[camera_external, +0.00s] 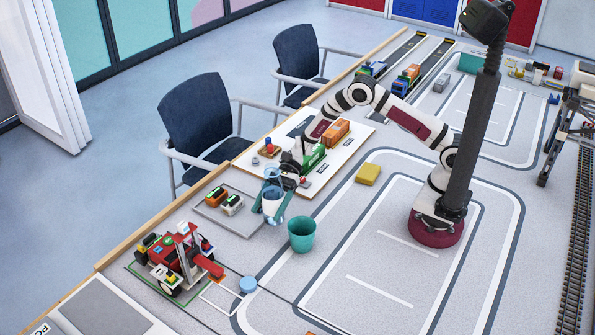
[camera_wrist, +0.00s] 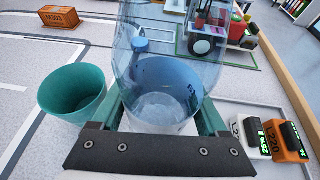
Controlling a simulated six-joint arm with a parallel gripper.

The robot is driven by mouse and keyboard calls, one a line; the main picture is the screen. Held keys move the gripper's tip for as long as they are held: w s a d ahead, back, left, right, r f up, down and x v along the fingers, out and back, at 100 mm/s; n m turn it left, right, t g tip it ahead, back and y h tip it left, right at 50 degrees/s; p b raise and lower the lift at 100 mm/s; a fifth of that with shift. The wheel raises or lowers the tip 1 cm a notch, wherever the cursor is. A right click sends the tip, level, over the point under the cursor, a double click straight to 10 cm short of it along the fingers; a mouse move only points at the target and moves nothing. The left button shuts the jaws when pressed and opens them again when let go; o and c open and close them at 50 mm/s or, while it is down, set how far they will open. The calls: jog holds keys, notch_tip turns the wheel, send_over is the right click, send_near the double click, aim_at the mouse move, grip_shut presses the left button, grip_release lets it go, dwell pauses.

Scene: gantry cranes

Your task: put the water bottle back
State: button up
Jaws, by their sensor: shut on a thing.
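The water bottle (camera_wrist: 170,50) is clear and bluish and fills the middle of the wrist view. My gripper (camera_external: 272,205), with teal fingers, is shut on the bottle and holds it over the left part of the table. In the external view the bottle (camera_external: 272,197) shows as a pale shape between the fingers, partly hidden by them. A teal cup (camera_external: 302,235) stands open and upright just right of my gripper. It also shows left of the bottle in the wrist view (camera_wrist: 73,92). I cannot tell how high the bottle is above the table.
A grey tray with orange and white blocks (camera_external: 232,204) lies left of my gripper. A red toy vehicle (camera_external: 180,262) and a blue disc (camera_external: 248,285) are nearer the front. A yellow block (camera_external: 367,174) lies behind right. The marked floor between cup and my base is clear.

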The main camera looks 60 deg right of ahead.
aim_at(268, 173)
notch_tip(268, 173, up, 12)
jog(key=shift+f, duration=0.25)
jog(key=shift+r, duration=0.8)
jog(key=s+a+n+g+h, duration=0.1)
jog(key=s+a+n+g, duration=0.2)
jog(key=s, duration=0.6)
jog(key=s+a+n+g+h, duration=0.2)
jog(key=s+a+n+g, duration=0.15)
jog(key=s, duration=0.55)
jog(key=shift+g, duration=0.25)
jog(key=shift+s+a+f, duration=1.4)
jog(key=shift+a+f, duration=0.1)
jog(key=shift+f, duration=1.2)
jog(key=shift+s+a+f, duration=1.35)
jog(key=shift+a+f, duration=0.15)
jog(key=shift+f, duration=1.2)
jog(key=shift+s+a+f, duration=1.4)
jog(key=shift+a+f, duration=0.1)
jog(key=shift+f, duration=1.2)
